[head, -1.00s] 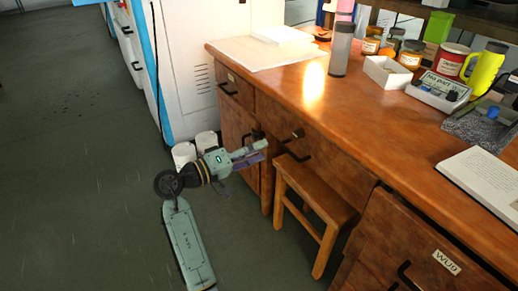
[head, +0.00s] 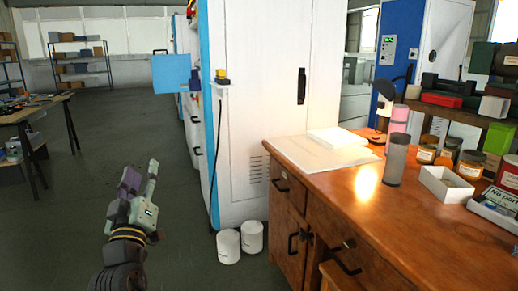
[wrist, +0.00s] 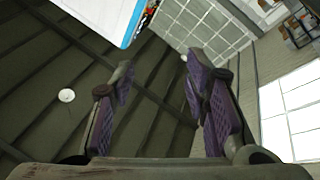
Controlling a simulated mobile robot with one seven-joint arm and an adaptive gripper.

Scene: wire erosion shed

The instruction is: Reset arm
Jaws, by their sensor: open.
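My gripper (head: 139,182) is at the lower left of the head view, raised above the dark floor and pointing up and away. It stands left of the white cabinet and well clear of the wooden desk. In the wrist view my gripper (wrist: 162,95) shows two purple-padded fingers spread apart with nothing between them. Past the fingers are the ceiling, a window at the right and part of a white and blue surface at the top.
The wooden desk (head: 310,165) at the right holds a grey cylinder (head: 395,165), a white box (head: 445,187) and jars. Two white buckets (head: 229,246) stand by the white cabinet (head: 270,90). A workbench (head: 30,108) is at far left. Floor between is free.

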